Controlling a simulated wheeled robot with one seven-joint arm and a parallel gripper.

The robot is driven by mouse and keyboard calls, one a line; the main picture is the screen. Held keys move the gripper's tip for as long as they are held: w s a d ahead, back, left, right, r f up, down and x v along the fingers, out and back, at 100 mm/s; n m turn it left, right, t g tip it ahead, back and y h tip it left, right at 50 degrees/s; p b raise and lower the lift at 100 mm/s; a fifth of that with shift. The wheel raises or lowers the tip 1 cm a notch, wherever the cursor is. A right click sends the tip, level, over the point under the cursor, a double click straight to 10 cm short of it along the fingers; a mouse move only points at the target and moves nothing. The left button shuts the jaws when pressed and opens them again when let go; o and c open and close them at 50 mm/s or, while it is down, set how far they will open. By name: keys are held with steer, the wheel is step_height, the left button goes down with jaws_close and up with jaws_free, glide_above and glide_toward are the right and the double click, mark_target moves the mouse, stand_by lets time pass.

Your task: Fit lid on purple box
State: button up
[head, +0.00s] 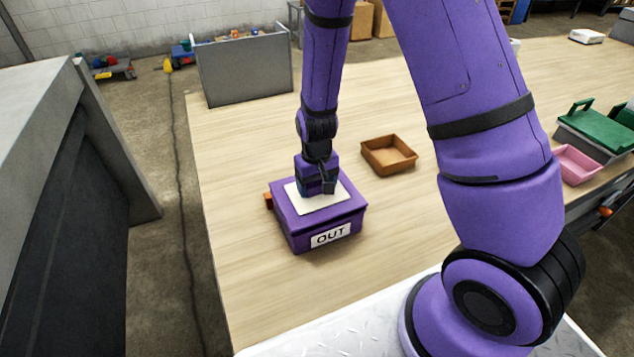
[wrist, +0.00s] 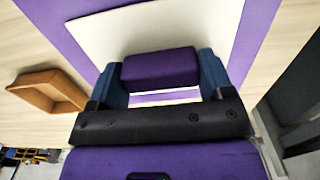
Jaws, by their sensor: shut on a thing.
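The purple box (head: 296,240) stands near the left edge of the wooden table, with a white label reading OUT on its front. Its purple lid (head: 349,204), with a white panel on top, lies over the box and looks about square with it. I cannot tell whether the lid is fully seated all round. My gripper (head: 318,186) points down at the middle of the lid. In the wrist view its blue fingers are shut on the lid's purple handle (wrist: 160,70), over the white panel (wrist: 185,35).
A brown tray (head: 388,155) stands behind and right of the box. A small orange thing (head: 268,201) shows at the box's left side. A grey bin (head: 245,70) is at the far left; a pink tray (head: 578,165) and green-lidded box (head: 600,130) are at right. The table's middle is clear.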

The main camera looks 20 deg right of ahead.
steer(key=shift+f, duration=0.55)
steer(key=o, duration=1)
steer(key=shift+r, duration=0.1)
step_height(320, 180, up, 13)
step_height(320, 180, up, 17)
steer(key=t+y, duration=0.1)
steer(key=t, duration=0.2)
glide_above(317, 183)
steer(key=s+d, duration=0.4)
steer(key=s, duration=0.5)
steer(key=s+d+r+t, duration=0.1)
steer(key=s+r, duration=0.3)
steer(key=s, duration=0.2)
steer(key=s+d+r+t+h, duration=0.1)
steer(key=s+d+r, duration=0.1)
steer(key=s+r, duration=0.2)
steer(key=shift+s, duration=1.5)
